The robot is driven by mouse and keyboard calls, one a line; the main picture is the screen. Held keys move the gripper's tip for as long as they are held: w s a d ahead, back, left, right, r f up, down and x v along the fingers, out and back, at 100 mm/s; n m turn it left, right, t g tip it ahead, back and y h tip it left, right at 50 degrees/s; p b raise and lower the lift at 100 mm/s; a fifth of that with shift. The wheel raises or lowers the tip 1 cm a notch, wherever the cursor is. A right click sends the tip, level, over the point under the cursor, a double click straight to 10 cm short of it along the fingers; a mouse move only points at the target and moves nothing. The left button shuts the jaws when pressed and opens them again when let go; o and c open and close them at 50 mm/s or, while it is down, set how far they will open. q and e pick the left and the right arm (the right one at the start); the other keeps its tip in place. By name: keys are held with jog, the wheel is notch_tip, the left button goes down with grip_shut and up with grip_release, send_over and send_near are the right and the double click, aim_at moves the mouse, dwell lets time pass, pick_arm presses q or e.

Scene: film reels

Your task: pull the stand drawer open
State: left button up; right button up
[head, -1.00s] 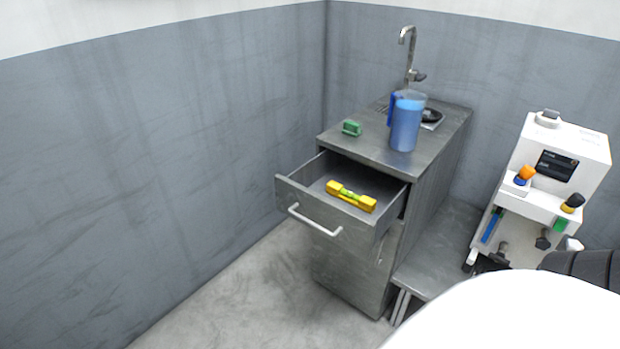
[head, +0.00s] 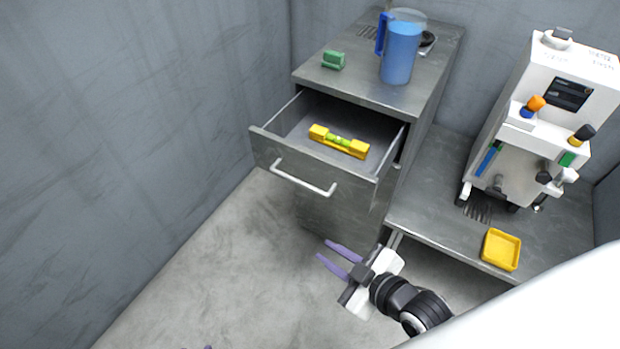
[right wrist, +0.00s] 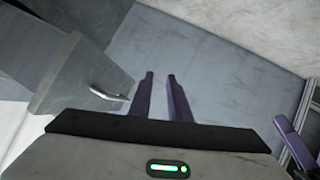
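The metal stand (head: 385,95) has its top drawer (head: 270,150) standing open. The drawer's pale bar handle (head: 303,183) is on its front and also shows in the right wrist view (right wrist: 108,94). A yellow spirit level (head: 338,141) lies inside the drawer. My right gripper (head: 325,250) is open and empty, below and to the right of the handle, apart from it. In the right wrist view its two purple fingers (right wrist: 159,78) have a gap between them. A purple piece at the right edge there looks like part of my left gripper (right wrist: 295,145); its state is unclear.
A blue pitcher (head: 400,52) and a green item (head: 333,60) stand on the stand top. A low metal bench (head: 435,215) beside it carries a white machine (head: 545,110) and a yellow tray (head: 501,250). The floor before the drawer is clear; a wall is at left.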

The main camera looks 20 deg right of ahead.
aim_at(301, 184)
jog(key=w+d+r+n+t+y+b, duration=0.1)
jog(key=w+d+r+n+t+b, duration=0.15)
jog(key=w+r+n, duration=0.5)
jog(key=shift+m+t, duration=0.25)
jog(key=shift+t, duration=0.1)
jog(key=x, duration=0.9)
jog(key=shift+w+a+r, duration=0.15)
jog(key=shift+w+a, duration=0.05)
jog(key=shift+a, duration=0.25)
jog(key=shift+w+a, duration=0.1)
jog(key=shift+w, duration=0.2)
grip_shut()
